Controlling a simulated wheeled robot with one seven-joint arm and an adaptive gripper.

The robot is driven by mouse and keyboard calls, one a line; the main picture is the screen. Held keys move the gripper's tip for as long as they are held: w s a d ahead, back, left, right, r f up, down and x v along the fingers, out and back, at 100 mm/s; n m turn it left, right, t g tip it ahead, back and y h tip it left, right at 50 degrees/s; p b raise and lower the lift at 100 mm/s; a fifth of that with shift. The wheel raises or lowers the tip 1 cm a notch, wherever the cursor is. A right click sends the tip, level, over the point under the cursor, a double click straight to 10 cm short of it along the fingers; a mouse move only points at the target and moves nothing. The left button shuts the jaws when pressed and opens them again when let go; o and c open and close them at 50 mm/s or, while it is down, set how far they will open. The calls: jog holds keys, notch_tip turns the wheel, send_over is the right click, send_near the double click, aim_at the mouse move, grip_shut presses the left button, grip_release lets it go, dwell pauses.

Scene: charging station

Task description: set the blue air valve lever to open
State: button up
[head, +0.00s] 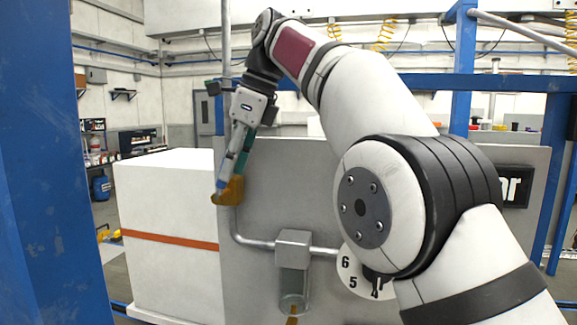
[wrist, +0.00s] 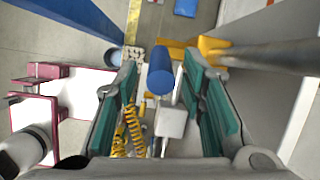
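My gripper (head: 228,184) points down at the upright grey pipe, by the yellow valve body (head: 231,191). In the wrist view my gripper (wrist: 160,80) is open, with its green-padded fingers apart on either side of the blue lever (wrist: 160,74). Clear gaps show between the lever and both pads. The yellow valve body (wrist: 205,46) lies just beyond the fingertips, to the right of the lever, on the grey pipe (wrist: 268,54). In the head view the lever is mostly hidden by my gripper and the valve, with only a speck of blue showing.
A grey panel (head: 285,180) stands right behind the pipe. A regulator with a clear bowl (head: 292,283) and a numbered dial (head: 347,270) sit lower down. A white cabinet with an orange stripe (head: 165,215) stands to the left. Blue posts (head: 40,170) frame the station.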

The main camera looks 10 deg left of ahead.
jog(key=d, duration=1.1)
jog(key=shift+s+d, duration=0.25)
jog(key=c, duration=0.4)
jog(key=shift+w+d+f, duration=0.1)
jog(key=shift+w+d, duration=0.05)
jog(key=shift+d, duration=0.15)
jog(key=c, duration=0.4)
jog(key=d+y, duration=0.1)
jog(key=w+d+g+y+b, duration=0.1)
jog(key=d, duration=0.1)
jog(key=d+y+b, duration=0.1)
jog(key=d, duration=0.1)
jog(key=shift+w+d+r+g, duration=0.15)
jog(key=shift+w+r+g, duration=0.05)
jog(key=shift+w+g, duration=0.1)
grip_shut()
jog(key=w+d+r+y+b, duration=0.1)
jog(key=d+r+y+b, duration=0.2)
jog(key=d+r+y, duration=0.3)
jog(key=p+x, duration=0.5)
jog(key=x, duration=1.6)
jog(key=shift+a+f+h+p, duration=0.2)
jog(key=shift+a+h+p, duration=0.1)
jog(key=shift+p, duration=0.05)
